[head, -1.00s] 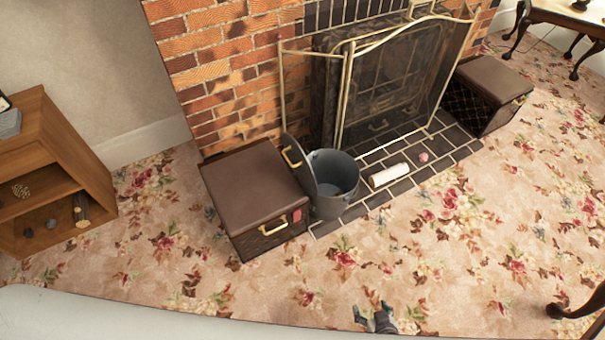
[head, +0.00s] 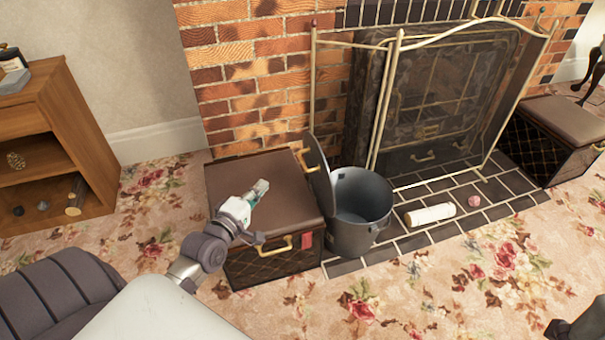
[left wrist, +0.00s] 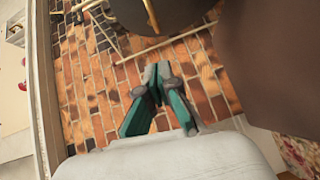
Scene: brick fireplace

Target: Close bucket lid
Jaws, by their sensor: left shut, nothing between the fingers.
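The grey metal bucket (head: 358,235) stands open on the hearth, and I see into it. Its lid (head: 319,178) stands upright, edge-on, at the bucket's left rim, beside the brown box. A gold handle (head: 303,160) shows by the lid; I cannot tell which it belongs to. My left gripper (head: 262,186) is shut and empty over the box top, left of the lid and apart from it. Its closed fingers (left wrist: 157,80) show in the left wrist view against brick, with a dark rounded thing above that I cannot identify surely. My right gripper is not clearly visible.
The brown box (head: 255,180) stands directly left of the bucket. A white roll (head: 430,214) and a pink ball (head: 474,201) lie on the hearth to the right. The fireplace screen (head: 440,100) rises behind. Patterned carpet (head: 400,300) in front is open.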

